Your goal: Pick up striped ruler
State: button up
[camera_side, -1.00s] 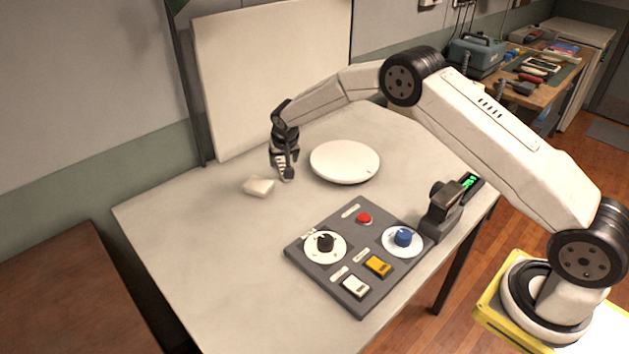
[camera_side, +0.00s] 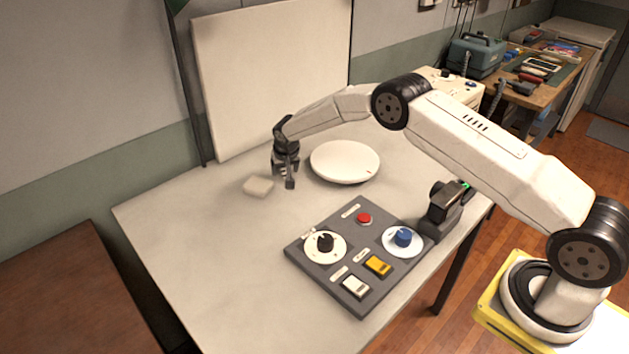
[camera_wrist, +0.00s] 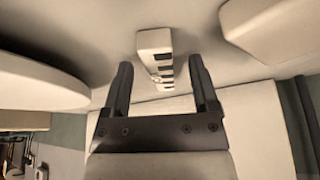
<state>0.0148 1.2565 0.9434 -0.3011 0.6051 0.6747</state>
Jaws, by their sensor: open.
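The striped ruler (camera_wrist: 154,42) is a narrow white bar with black marks along one side. In the wrist view it lies between my open gripper fingers (camera_wrist: 160,64), with a gap on both sides, and its near end reaches past the fingertips. In the side view my gripper (camera_side: 287,181) points down close to the table top, between a small white block and a round white disc. There the ruler is mostly hidden by the gripper and hard to make out.
The white block (camera_side: 258,187) lies just left of my gripper, and the round disc (camera_side: 345,158) just right. A grey control panel (camera_side: 345,272) with knobs and buttons and a dark stand (camera_side: 441,212) are nearer the front. A white board (camera_side: 265,80) stands behind. The table's left front is clear.

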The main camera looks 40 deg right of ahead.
aim_at(285, 171)
dwell(0.3)
grip_shut()
jog(key=shift+r, duration=0.15)
jog(key=shift+r, duration=1.35)
jog(key=s+r, duration=1)
jog(key=s, duration=0.4)
jog(key=shift+a, duration=0.4)
